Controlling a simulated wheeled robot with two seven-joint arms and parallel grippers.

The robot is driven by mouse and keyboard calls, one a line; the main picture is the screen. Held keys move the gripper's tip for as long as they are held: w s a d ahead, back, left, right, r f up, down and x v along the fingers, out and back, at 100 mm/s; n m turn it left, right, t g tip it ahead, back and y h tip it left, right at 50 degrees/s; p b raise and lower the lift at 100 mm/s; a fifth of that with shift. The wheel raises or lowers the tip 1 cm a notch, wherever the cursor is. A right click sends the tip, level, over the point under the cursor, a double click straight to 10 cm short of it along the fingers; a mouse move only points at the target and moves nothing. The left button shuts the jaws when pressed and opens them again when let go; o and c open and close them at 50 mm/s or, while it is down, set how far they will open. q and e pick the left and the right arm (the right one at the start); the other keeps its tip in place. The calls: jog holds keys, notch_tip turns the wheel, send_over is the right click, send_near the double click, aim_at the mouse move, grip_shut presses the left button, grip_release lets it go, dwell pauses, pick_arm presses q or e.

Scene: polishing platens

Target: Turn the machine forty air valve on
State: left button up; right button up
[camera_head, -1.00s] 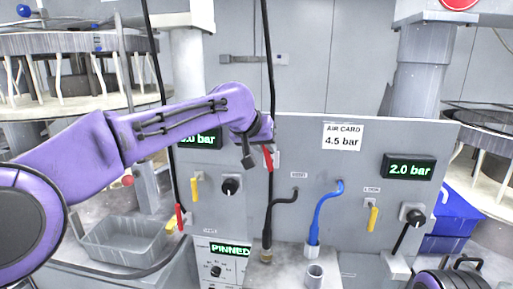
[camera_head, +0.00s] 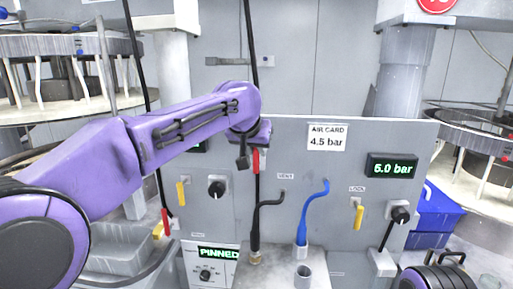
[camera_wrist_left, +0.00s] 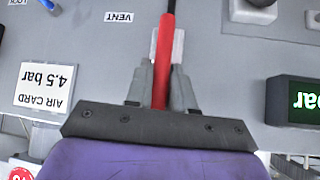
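The red valve handle (camera_head: 256,161) shows just below my left gripper (camera_head: 250,140) in the head view, on the upright black hose in front of the grey panel. In the left wrist view the red handle (camera_wrist_left: 162,62) lies between the two grey fingers of my left gripper (camera_wrist_left: 161,88), which close in on both its sides. The handle runs roughly in line with the black hose. A pale block shows behind it. Which machine this valve belongs to cannot be read. My right gripper is not in view.
A second red handle (camera_head: 165,220) hangs on the left hose. The panel carries black knobs (camera_head: 216,188), yellow levers (camera_head: 358,216), a blue hose (camera_head: 312,211), an "AIR CARD 4.5 bar" sign (camera_head: 327,137) and a green display reading about 5.0 bar (camera_head: 392,168). A grey bin (camera_head: 125,245) stands lower left.

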pick_arm(q)
jog(key=shift+o, duration=1.3)
jog(key=shift+d+f, duration=0.1)
jog(key=shift+f, duration=0.2)
jog(key=shift+r, duration=0.15)
jog(key=shift+s+r, duration=0.25)
jog(key=b+v, duration=0.2)
jog(key=v, duration=0.7)
jog(key=shift+s+r, duration=0.3)
jog(key=shift+w, duration=0.1)
